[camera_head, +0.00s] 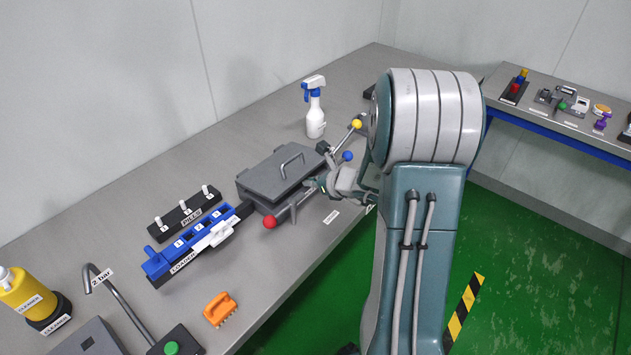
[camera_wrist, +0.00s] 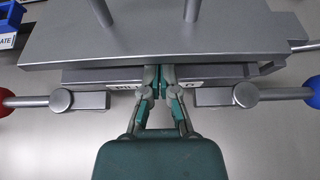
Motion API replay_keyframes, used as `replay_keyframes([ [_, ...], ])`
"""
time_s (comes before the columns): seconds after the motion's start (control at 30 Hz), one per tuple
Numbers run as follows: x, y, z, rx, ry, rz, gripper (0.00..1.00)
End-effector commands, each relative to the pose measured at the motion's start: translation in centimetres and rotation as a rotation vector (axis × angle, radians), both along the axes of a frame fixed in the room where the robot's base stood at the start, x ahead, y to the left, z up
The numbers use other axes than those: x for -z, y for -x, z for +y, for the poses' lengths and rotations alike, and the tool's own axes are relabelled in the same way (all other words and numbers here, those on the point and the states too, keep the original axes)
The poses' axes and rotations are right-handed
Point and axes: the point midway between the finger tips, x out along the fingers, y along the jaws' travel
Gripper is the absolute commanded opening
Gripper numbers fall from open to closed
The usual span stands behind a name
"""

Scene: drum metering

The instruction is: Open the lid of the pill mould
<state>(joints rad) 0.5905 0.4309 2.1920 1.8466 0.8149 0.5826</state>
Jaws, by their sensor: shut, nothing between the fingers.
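The pill mould (camera_head: 262,200) is a grey box on the bench in the head view, with a flat grey lid (camera_head: 270,174) that lies level on it and has a raised bar handle (camera_head: 291,162). In the wrist view the lid (camera_wrist: 90,45) fills the top, with the handle's two posts rising from it. My gripper (camera_head: 318,184) is at the mould's front side. In the wrist view my gripper (camera_wrist: 160,72) has its fingertips together at the front face, by the lid's front edge and over the label (camera_wrist: 132,86). I cannot tell whether they touch it.
Levers with a red knob (camera_head: 269,222) and a blue knob (camera_head: 347,156) flank my gripper. A yellow-knobbed lever (camera_head: 357,124) and spray bottle (camera_head: 315,110) stand behind. The blue loader (camera_head: 165,261) and pills rack (camera_head: 184,214) are to the left, an orange brush (camera_head: 220,309) in front.

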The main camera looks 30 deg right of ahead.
Motion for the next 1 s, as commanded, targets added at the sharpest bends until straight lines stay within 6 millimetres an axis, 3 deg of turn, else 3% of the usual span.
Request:
replay_keyframes([
  [1.0, -1.5, -0.2, 0.0, 0.001, 0.029, 0.076, 0.0],
])
